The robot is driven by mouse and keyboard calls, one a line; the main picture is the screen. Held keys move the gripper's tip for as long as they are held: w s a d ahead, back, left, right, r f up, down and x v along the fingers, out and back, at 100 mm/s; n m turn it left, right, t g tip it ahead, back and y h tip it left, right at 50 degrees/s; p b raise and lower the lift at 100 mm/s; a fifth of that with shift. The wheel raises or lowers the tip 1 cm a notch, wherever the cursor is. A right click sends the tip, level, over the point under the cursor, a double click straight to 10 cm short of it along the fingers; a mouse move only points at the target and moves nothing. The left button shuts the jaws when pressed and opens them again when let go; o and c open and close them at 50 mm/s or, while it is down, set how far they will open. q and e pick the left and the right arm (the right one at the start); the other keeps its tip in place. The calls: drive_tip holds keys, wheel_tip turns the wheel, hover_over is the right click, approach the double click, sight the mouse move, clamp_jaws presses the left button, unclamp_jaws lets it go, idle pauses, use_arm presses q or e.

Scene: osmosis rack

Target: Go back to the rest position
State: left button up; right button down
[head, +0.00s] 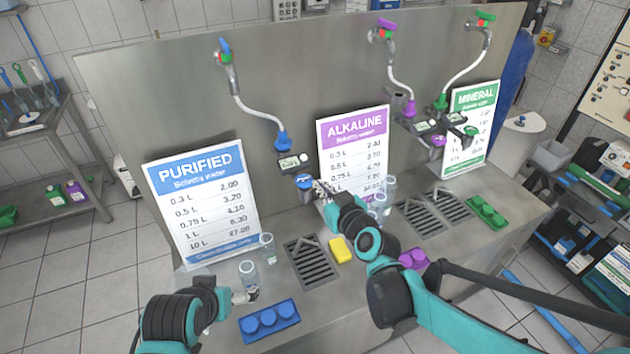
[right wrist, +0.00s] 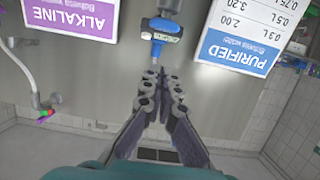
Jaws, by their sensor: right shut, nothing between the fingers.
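My right gripper (head: 322,188) is in front of the steel back panel, close to the blue tap fitting (head: 305,178) between the purified and alkaline signs. In the right wrist view its fingers (right wrist: 160,82) meet at the tips, with nothing between them. The blue nozzle (right wrist: 157,48) with its small display appears just beyond the tips; I cannot tell whether they touch. My left gripper (head: 246,295) is low at the left, beside a clear bottle (head: 248,272) and behind the blue cap tray (head: 269,320). Its fingers are too small to judge.
The counter holds another clear bottle (head: 267,247), a drain grate (head: 311,262), a yellow sponge (head: 340,250) and a purple tray (head: 413,259). More clear bottles (head: 389,187) stand by the alkaline sign (head: 355,150). The purified sign (head: 200,205) leans at left.

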drive_tip(key=shift+s, duration=0.15)
drive_tip(key=shift+d, duration=0.1)
idle(0.3)
drive_tip(key=s+d+f+m+g+h+b, duration=0.2)
drive_tip(key=s+d+f+b, duration=0.5)
drive_tip(key=s+f, duration=0.4)
drive_tip(key=s+d+f+m+g+h+b, duration=0.2)
drive_tip(key=s+d+f+g+b, duration=0.3)
drive_tip(key=s+f, duration=0.6)
drive_tip(key=d+h+b, duration=0.1)
drive_tip(key=d+b, duration=0.1)
drive_tip(key=b, duration=0.1)
drive_tip(key=shift+s+f+m+h, duration=0.3)
drive_tip(key=shift+f, duration=0.05)
